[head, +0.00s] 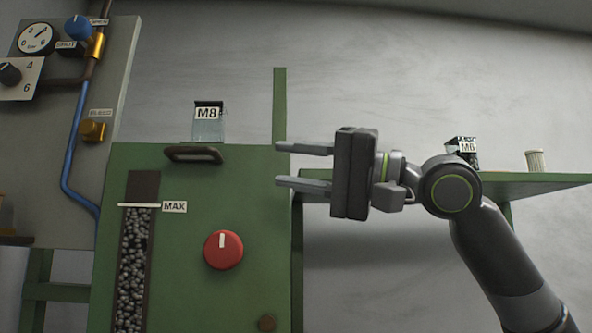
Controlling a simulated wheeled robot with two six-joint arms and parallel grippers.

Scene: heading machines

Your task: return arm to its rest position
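My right gripper (304,165) is in the middle of the head view, pointing left. Its two fingers are apart with nothing between them, so it is open and empty. The fingertips overlap the upper right edge of the green machine (190,285) in the picture; I cannot tell whether they touch it. My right arm (490,235) comes in from the lower right. My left gripper does not show.
The machine carries a red knob (223,250), a dark handle (194,154) and a pellet-filled window (133,265). An M8 bin (208,122) stands on top. A green shelf (540,182) at right bears an M6 box (463,150) and a pale ribbed cup (536,160). A gauge panel (110,70) stands left.

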